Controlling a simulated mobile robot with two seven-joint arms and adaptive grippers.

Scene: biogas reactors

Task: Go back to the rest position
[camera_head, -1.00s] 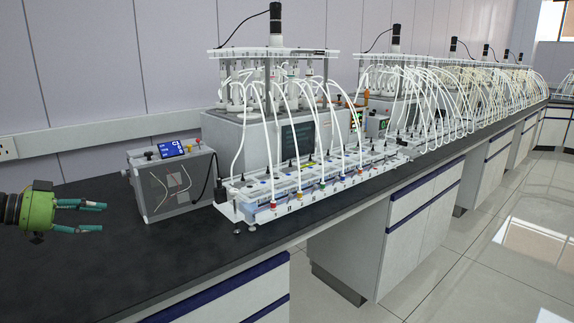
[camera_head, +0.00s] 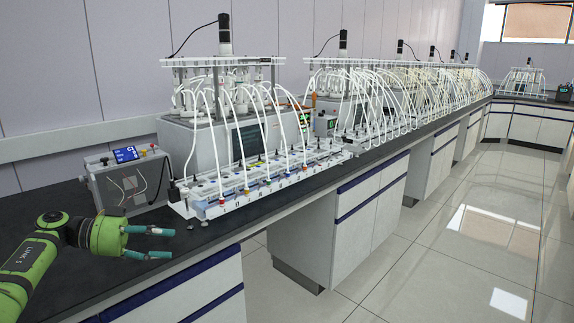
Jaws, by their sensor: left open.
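My left gripper (camera_head: 160,242) shows at the lower left of the head view, on my green arm. Its two teal fingers are apart and point right, with nothing between them. It is over the front part of the black bench top (camera_head: 60,212), in front of a grey control box (camera_head: 128,182) with a lit blue screen. The white tray of the nearest reactor unit (camera_head: 262,182) lies to the right of the fingers, apart from them. My right gripper is not in the view.
A row of reactor units (camera_head: 375,100) with white looping tubes runs along the bench to the far right. White cabinets (camera_head: 330,228) with dark blue strips stand below the bench top. The shiny tiled floor (camera_head: 440,260) on the right is clear.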

